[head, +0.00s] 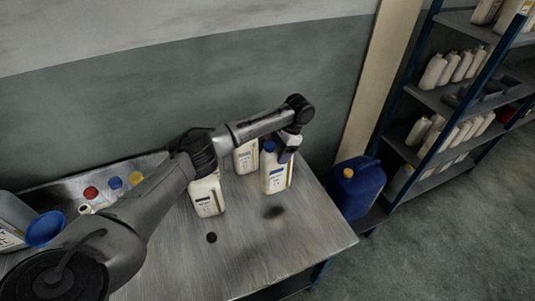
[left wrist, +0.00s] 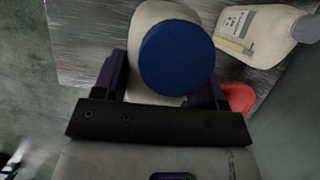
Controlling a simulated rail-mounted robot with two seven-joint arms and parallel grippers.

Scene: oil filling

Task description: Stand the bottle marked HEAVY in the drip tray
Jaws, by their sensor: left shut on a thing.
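My left gripper (head: 285,147) is shut on a white bottle (head: 276,177) with a blue cap, near the right part of the metal table (head: 300,232). A dark shadow lies on the table below the bottle, which looks raised. Its label is too small to read. In the left wrist view the blue cap (left wrist: 177,58) sits between the two fingers. Two more white labelled bottles stand on the table, one in front (head: 207,197) and one behind (head: 246,156), partly hidden by my arm. I cannot clearly pick out the drip tray. My right gripper is not in view.
Red, blue and yellow caps (head: 115,183) and a large container with a blue round part (head: 45,229) are at the left. A blue canister (head: 357,188) stands beyond the table's right edge. A shelf rack (head: 440,98) holds several bottles. The table's front right is clear.

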